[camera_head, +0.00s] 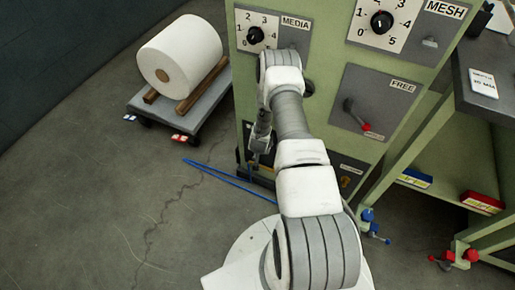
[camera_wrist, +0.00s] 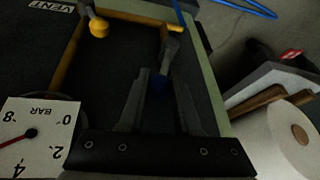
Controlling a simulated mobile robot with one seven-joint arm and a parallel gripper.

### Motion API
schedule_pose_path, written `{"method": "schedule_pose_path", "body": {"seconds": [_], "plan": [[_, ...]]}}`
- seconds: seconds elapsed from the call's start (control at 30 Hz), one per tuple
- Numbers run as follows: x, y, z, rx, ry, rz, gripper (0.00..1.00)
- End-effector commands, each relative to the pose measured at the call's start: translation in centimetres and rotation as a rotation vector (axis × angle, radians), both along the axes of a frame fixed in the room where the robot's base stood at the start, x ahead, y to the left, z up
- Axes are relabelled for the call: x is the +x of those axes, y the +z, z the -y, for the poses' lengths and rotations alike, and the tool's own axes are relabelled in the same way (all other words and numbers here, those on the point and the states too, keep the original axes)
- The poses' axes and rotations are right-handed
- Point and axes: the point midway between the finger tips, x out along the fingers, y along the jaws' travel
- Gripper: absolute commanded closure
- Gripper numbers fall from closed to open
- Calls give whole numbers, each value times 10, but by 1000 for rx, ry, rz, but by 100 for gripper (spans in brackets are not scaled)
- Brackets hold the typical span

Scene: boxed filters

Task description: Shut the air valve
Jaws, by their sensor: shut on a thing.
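My gripper (camera_wrist: 163,84) reaches the lower front of the green machine. In the wrist view its two fingers stand on either side of a small dark blue piece (camera_wrist: 160,82) and are shut on it. The blue piece seems to be the end of a grey lever (camera_wrist: 171,47), likely the air valve's handle; it is dark and partly hidden by the fingers. In the head view my gripper (camera_head: 262,148) is small, and my arm hides most of the panel around it. A pressure gauge (camera_wrist: 46,147) marked BAR has its red needle pointing left-down in the wrist view.
A yellow knob (camera_wrist: 98,28) below a VENT label is beside the lever. A blue hose (camera_head: 228,178) lies on the floor. A white roll (camera_head: 180,50) rests on a low cart (camera_head: 206,108) left of the machine. A FREE lever (camera_head: 355,115) with a red knob is to the right.

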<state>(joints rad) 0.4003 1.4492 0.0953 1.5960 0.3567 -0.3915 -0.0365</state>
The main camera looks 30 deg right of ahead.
Motion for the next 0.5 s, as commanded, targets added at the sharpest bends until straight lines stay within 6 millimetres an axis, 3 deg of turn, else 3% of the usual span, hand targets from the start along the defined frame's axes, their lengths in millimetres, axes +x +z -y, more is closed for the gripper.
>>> {"method": "schedule_pose_path", "body": {"seconds": [0.5], "plan": [[-9, -8, 8, 104, -5, 131, 100]]}}
